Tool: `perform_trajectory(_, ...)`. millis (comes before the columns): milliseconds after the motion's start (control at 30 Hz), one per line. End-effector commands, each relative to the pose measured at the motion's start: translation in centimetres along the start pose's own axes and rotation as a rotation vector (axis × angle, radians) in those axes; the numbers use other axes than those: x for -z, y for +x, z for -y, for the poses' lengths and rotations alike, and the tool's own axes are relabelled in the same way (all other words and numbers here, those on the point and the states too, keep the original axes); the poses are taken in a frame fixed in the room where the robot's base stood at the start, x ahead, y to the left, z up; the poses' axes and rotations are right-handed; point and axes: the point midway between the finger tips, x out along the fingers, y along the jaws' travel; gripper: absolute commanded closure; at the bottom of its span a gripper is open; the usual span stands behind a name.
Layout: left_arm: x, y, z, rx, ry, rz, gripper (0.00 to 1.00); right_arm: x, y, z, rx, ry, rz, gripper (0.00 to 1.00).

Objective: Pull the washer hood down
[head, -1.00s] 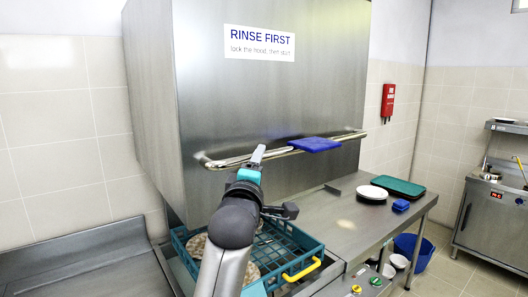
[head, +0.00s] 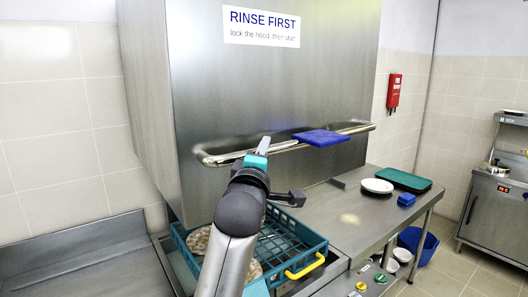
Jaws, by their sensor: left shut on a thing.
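The washer hood (head: 290,85) is a big steel box with a "RINSE FIRST" sign, and it stands raised above the rack. Its long bar handle (head: 225,158) runs across the lower front. My left gripper (head: 264,147) reaches up from below and is shut on the handle, left of the blue cloth. My own wrist and arm partly hide the jaws. My right gripper is not in view.
A blue cloth (head: 321,138) hangs over the handle. A teal rack (head: 300,250) with round patterned dishes and a yellow handle (head: 306,266) sits below the hood. A white plate (head: 377,186) and green tray (head: 404,180) lie on the right counter.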

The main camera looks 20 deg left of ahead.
Motion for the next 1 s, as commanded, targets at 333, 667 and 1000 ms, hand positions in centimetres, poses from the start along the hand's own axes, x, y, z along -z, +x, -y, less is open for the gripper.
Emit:
perform_trajectory(333, 0.00, 0.00, 0.02, 0.000, 0.000, 0.000, 1.00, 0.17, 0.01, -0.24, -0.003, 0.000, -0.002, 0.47)
perform_trajectory(667, 0.00, 0.00, 0.02, 0.001, 0.000, 0.000, 1.00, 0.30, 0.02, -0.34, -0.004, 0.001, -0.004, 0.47)
perform_trajectory(1000, 0.00, 0.00, 0.02, 0.001, 0.000, 0.000, 1.00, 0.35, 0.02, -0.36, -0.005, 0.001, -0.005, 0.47)
